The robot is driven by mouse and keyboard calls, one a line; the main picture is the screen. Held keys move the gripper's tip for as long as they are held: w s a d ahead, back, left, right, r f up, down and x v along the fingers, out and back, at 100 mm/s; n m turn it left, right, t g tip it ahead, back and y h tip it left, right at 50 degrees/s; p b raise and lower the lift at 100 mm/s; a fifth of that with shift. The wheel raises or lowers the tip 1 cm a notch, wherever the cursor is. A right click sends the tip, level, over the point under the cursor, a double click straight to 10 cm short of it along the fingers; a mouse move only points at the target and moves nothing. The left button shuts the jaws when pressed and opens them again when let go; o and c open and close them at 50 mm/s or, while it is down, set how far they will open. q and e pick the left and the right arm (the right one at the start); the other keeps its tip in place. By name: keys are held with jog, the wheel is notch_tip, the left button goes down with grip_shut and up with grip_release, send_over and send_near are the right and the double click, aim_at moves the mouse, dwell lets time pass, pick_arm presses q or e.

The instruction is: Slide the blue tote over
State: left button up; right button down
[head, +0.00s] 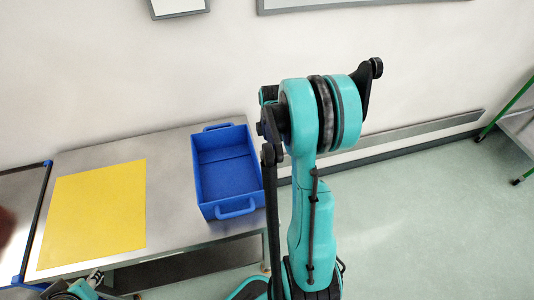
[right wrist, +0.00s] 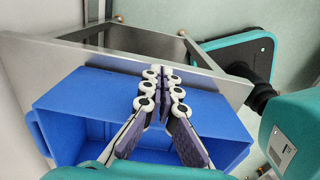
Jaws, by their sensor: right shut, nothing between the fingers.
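The blue tote (head: 228,176) is an open box with a handle at each end, standing on the steel table to the right of a yellow mat (head: 92,212). It looks empty. In the right wrist view the tote (right wrist: 75,112) fills the middle, behind my fingers. My right gripper (right wrist: 160,74) is shut and empty, its fingertips overlapping the tote in the picture. I cannot tell whether they touch it. In the head view my right arm hides this gripper, just right of the tote. Part of my left gripper (head: 82,289) shows at the bottom left edge; its fingers are unclear.
The steel table (head: 170,160) has a bare strip between mat and tote. The tote stands near the table's right end. A dark-edged panel (head: 20,205) lies left of the mat. A wall runs behind. A green-framed cart (head: 517,95) stands far right, with open floor before it.

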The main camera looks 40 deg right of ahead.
jog(key=a+f+b, duration=0.1)
jog(key=f, duration=0.1)
jog(key=w+a+f+b, duration=0.1)
jog(key=f, duration=0.2)
jog(key=f+b, duration=0.1)
jog(key=f, duration=0.1)
jog(key=shift+w+a+f, duration=0.3)
jog(key=shift+a+f, duration=0.1)
jog(key=shift+w+a, duration=0.2)
jog(key=shift+a, duration=0.1)
jog(key=w+a, duration=0.4)
jog(key=a, duration=0.4)
jog(key=w+a+b, duration=0.1)
jog(key=w+a, duration=0.4)
jog(key=a, duration=0.3)
jog(key=w+a, duration=0.4)
jog(key=a, duration=0.4)
jog(key=shift+w+a+b, duration=0.15)
jog(key=shift+b, duration=0.2)
jog(key=w+a, duration=0.3)
jog(key=a, duration=0.4)
jog(key=w+a, duration=0.4)
jog(key=a, duration=0.3)
jog(key=w+a+p, duration=0.1)
jog(key=w+a, duration=0.3)
jog(key=a, duration=0.3)
jog(key=shift+w, duration=0.25)
jog(key=shift+d, duration=0.1)
